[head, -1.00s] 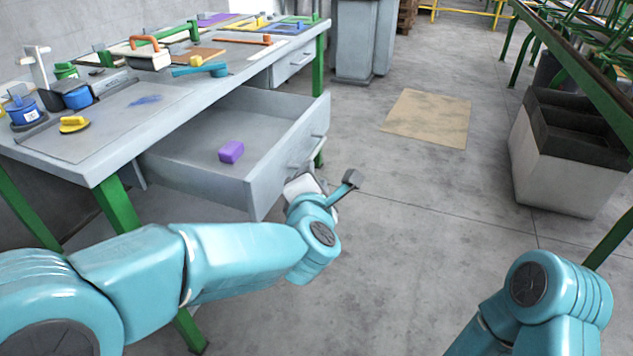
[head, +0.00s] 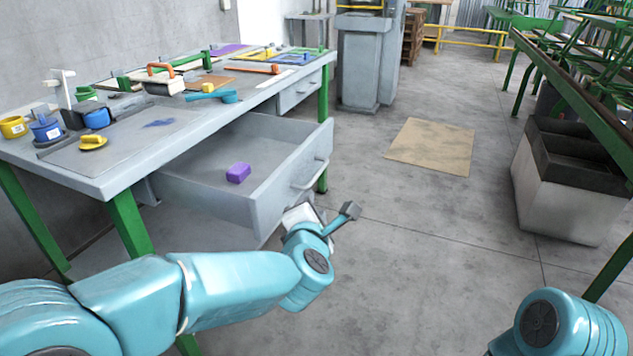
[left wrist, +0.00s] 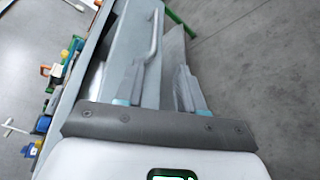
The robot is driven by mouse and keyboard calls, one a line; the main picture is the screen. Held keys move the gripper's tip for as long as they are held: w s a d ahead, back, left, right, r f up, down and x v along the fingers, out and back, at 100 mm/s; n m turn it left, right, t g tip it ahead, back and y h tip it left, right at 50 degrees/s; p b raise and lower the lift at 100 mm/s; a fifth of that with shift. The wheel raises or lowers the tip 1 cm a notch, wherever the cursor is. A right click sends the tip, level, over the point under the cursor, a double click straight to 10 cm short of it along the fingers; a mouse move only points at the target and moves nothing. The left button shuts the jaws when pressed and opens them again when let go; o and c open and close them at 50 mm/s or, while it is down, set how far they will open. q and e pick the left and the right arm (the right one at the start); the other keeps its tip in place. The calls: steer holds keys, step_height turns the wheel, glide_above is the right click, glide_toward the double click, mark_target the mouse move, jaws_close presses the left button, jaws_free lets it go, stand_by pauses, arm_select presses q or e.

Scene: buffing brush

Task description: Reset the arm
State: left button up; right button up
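My left arm reaches in from the left in the head view. Its gripper (head: 303,213) is beside the front of the open drawer (head: 225,205), low and partly hidden by my wrist. In the left wrist view the two fingers (left wrist: 160,88) stand apart with nothing between them. The drawer's handle (left wrist: 153,38) shows beyond them; I cannot tell whether a finger touches the drawer.
The grey workbench (head: 140,170) on green legs carries a yellow-based brush (head: 93,142), blue pots, a tray and several tools. A tan mat (head: 432,147) lies on the floor. A grey bin (head: 565,190) stands at right. Floor between is clear.

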arm_select(q)
steer(key=s+a+f+m+g, duration=0.2)
steer(key=s+a+f+m, duration=0.15)
steer(key=f, duration=0.65)
steer(key=s+a+f+m+g+h, duration=0.1)
steer(key=s+a+f+m+g, duration=0.15)
steer(key=f+m, duration=0.45)
steer(key=s+a+f+m+g, duration=0.2)
steer(key=s+f+g, duration=0.1)
steer(key=f, duration=0.9)
steer(key=s+a+f+m+g+h, duration=0.1)
steer(key=s+f+m+g, duration=0.4)
steer(key=s, duration=0.7)
steer(key=s+a+f+m+g+h, duration=0.1)
steer(key=s+f+m+g, duration=0.25)
steer(key=s+f, duration=0.65)
step_height(320, 180, up, 31)
steer(key=s+t+p, duration=0.1)
steer(key=p, duration=2.7)
steer(key=shift+s+p, duration=0.15)
steer(key=shift+p, duration=0.2)
